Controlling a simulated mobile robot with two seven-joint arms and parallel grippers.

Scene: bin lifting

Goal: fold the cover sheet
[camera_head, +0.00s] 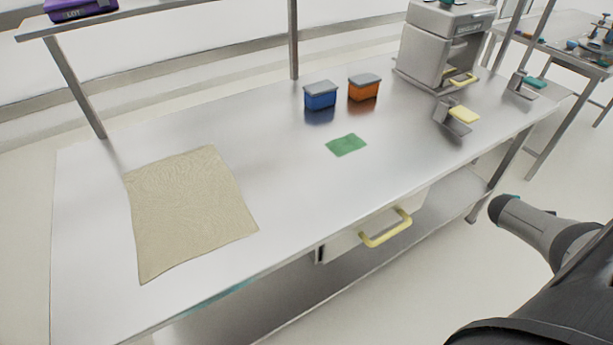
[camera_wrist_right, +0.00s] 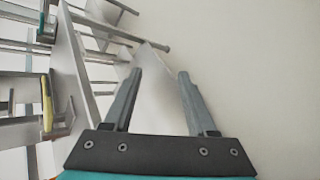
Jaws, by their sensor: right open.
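The cover sheet (camera_head: 190,210), a beige patterned cloth, lies spread out on the left part of the metal table in the head view. Its edges look slightly wavy and no fold shows. My right gripper (camera_wrist_right: 155,88) is open and empty in the right wrist view, with its two fingers apart and nothing between them. My right arm shows at the lower right of the head view, off the table and far from the sheet. My left gripper is not in view.
On the metal table (camera_head: 285,190) are a blue bin (camera_head: 320,97), an orange bin (camera_head: 363,90), a green cloth (camera_head: 346,145) and a grey machine (camera_head: 430,45). A drawer with a yellow handle (camera_head: 386,230) sits under the front edge. A shelf post (camera_head: 293,40) rises at the back.

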